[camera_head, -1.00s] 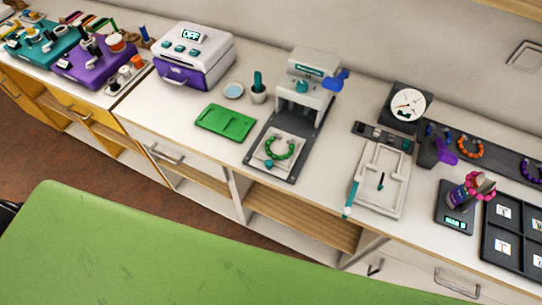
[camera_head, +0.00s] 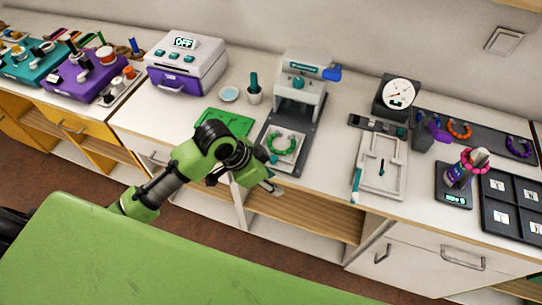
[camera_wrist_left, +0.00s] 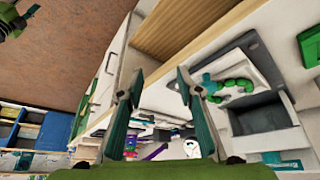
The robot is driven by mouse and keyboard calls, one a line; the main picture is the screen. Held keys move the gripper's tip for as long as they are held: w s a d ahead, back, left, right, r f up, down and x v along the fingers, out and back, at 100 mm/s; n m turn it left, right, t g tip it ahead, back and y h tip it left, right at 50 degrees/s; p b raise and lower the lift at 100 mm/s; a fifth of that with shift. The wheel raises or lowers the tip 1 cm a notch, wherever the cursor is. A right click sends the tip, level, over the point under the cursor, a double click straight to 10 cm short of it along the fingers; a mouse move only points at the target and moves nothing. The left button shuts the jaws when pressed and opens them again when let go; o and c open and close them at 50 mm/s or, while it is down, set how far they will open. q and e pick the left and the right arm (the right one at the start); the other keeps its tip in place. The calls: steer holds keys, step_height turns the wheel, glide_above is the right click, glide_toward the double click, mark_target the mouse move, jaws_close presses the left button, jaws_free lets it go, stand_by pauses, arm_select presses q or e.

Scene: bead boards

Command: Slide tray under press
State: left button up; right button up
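The white tray (camera_head: 284,142) lies on the dark base plate in front of the press (camera_head: 300,92), with a green bead bracelet (camera_head: 272,148) on it. In the left wrist view the tray (camera_wrist_left: 246,66) is at upper right, with a teal knob (camera_wrist_left: 207,82) at its near edge. My left gripper (camera_head: 272,188) is just in front of the tray, by the counter's front edge. Its two fingers (camera_wrist_left: 156,88) are apart with nothing held between them. The right finger looks close to the knob; contact cannot be told. My right gripper is not in view.
A green board (camera_head: 226,122) lies left of the press, partly behind my left arm. A white jig (camera_head: 382,165) lies to the right. The green surface (camera_head: 230,265) fills the foreground.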

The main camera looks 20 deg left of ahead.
mark_target(273, 157)
arm_select(q)
steer(key=w+a+r+m+g, duration=0.1)
steer(key=w+a+r+m, duration=0.2)
steer(key=r, duration=0.4)
steer(key=w+a+r+m+g, duration=0.1)
steer(key=w+a+r, duration=0.2)
steer(key=a+r, duration=0.3)
steer(key=x, duration=0.4)
steer(key=d+p+x, duration=0.1)
steer(key=x, duration=0.8)
steer(key=shift+w+d+p, duration=0.1)
steer(key=shift+d+p, duration=0.2)
steer(key=shift+p, duration=0.1)
steer(key=shift+c, duration=0.5)
jaws_close()
steer(key=shift+w, duration=0.1)
